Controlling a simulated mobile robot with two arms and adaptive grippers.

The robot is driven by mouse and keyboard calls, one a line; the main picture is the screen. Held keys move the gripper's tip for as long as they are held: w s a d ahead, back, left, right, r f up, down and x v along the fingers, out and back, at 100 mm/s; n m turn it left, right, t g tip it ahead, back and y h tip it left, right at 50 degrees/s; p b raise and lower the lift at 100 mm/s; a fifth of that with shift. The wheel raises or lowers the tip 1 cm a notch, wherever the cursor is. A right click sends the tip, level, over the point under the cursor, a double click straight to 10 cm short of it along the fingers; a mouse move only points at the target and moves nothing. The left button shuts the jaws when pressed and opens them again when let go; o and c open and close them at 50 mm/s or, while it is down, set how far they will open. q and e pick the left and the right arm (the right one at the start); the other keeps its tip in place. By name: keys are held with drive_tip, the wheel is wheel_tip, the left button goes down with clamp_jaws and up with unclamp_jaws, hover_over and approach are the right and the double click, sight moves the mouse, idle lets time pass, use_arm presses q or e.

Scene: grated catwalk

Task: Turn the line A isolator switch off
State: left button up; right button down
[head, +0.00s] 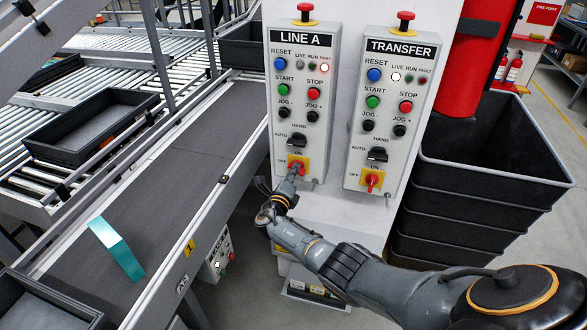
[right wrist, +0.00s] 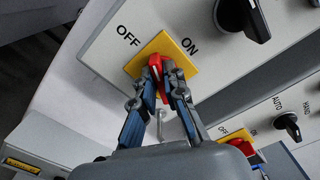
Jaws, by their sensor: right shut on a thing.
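The line A isolator switch is a red handle (right wrist: 156,66) on a yellow plate (right wrist: 147,55), low on the grey LINE A panel (head: 301,110). My right gripper (right wrist: 165,72) is shut on the red handle, with one finger on each side. In the right wrist view the handle seems to point between the OFF and ON labels; its exact angle is partly hidden by the fingers. My left gripper is not in view.
The TRANSFER panel (head: 391,115) with its own red isolator (head: 372,180) stands close to the right. A black selector knob (head: 297,142) sits just above the gripped switch. A conveyor (head: 150,205) runs on the left; stacked black crates (head: 480,185) stand at right.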

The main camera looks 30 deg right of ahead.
drive_tip(key=n, duration=0.2)
drive_tip(key=n+p, duration=0.1)
drive_tip(key=n, duration=0.1)
drive_tip(key=shift+f+n, duration=0.2)
drive_tip(key=shift+n, duration=0.5)
drive_tip(key=c, duration=1.4)
unclamp_jaws()
drive_tip(key=shift+a, duration=0.1)
drive_tip(key=v, duration=1.2)
